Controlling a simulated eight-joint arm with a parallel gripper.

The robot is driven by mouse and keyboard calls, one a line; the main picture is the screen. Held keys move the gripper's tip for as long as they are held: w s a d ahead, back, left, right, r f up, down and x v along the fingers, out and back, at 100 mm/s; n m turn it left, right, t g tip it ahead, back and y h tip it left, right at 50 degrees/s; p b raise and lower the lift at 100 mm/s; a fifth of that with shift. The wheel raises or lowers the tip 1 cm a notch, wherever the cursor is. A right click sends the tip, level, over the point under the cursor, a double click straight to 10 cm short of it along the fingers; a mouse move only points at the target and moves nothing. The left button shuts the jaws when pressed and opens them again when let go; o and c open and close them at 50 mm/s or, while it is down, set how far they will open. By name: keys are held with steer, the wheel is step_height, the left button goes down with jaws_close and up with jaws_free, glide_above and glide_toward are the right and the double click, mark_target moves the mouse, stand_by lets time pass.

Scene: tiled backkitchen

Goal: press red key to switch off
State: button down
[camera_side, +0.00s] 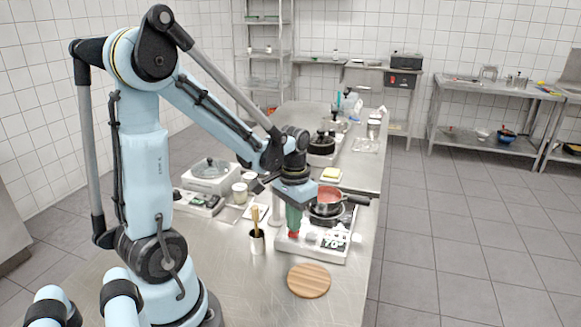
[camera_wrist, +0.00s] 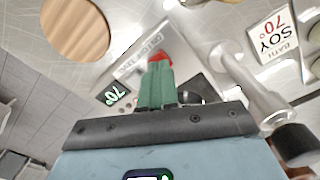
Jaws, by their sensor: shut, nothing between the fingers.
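My gripper (camera_side: 293,230) points down over the front of a white hotplate unit (camera_side: 310,254). Its green fingers are closed together and hold nothing. In the wrist view the fingertips (camera_wrist: 158,67) reach the unit's front panel. A red key (camera_wrist: 161,57) shows just beyond the fingertips, partly hidden by them. I cannot tell whether the fingers touch the key. In the side view my fingers hide most of the key.
A round wooden board (camera_side: 309,280) lies in front. A dark cup (camera_side: 257,243) with utensils stands to the left. A label card (camera_wrist: 272,45) reads SOY BATH 70°. The counter's front left is bare.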

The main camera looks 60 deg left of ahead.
steer(key=shift+f, duration=0.55)
steer(key=shift+r, duration=3.5)
steer(key=d+r+m+t, duration=0.3)
steer(key=d+t, duration=0.4)
steer(key=d, duration=0.5)
steer(key=shift+d, duration=0.25)
steer(key=shift+r, duration=0.1)
